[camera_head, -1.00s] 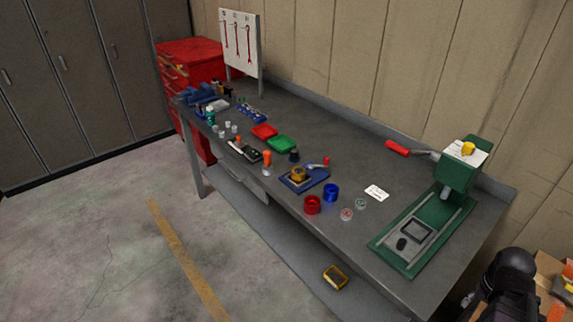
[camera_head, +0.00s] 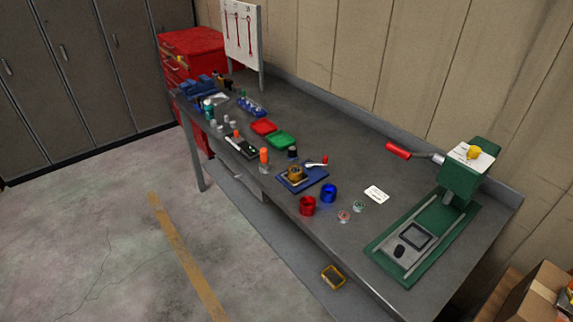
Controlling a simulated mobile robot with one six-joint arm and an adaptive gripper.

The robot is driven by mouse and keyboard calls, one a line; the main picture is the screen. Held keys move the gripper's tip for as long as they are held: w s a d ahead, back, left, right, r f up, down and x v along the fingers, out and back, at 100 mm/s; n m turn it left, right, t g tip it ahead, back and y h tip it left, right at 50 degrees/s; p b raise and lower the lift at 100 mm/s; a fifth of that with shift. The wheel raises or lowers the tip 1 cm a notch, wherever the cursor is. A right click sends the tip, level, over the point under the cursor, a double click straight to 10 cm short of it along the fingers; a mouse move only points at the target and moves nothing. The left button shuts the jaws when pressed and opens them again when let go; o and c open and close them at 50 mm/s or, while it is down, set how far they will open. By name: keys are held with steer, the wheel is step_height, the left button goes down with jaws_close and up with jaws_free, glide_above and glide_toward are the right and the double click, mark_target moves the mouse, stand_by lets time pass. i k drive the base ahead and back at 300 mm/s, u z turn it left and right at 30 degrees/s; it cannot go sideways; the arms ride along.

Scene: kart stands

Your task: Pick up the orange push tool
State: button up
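An orange-handled tool (camera_head: 264,158), which looks like the push tool, stands upright near the front edge of the grey workbench (camera_head: 350,235). Its lower part is pale. Its orange top stands clear of the things around it. A smaller orange piece (camera_head: 236,134) shows to its left, by a black tray (camera_head: 242,148); it is too small to make out. My gripper is not in view.
Right of the tool lie a blue fixture (camera_head: 290,185), a red cup (camera_head: 308,206), a blue cup (camera_head: 328,194) and a green press (camera_head: 463,180). Red (camera_head: 263,127) and green (camera_head: 280,140) trays lie behind. Open floor lies in front. A cardboard box (camera_head: 535,300) is at lower right.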

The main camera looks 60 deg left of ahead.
mark_target(264, 166)
steer(key=z, duration=1.05)
steer(key=k, duration=1.8)
steer(key=u, duration=2.05)
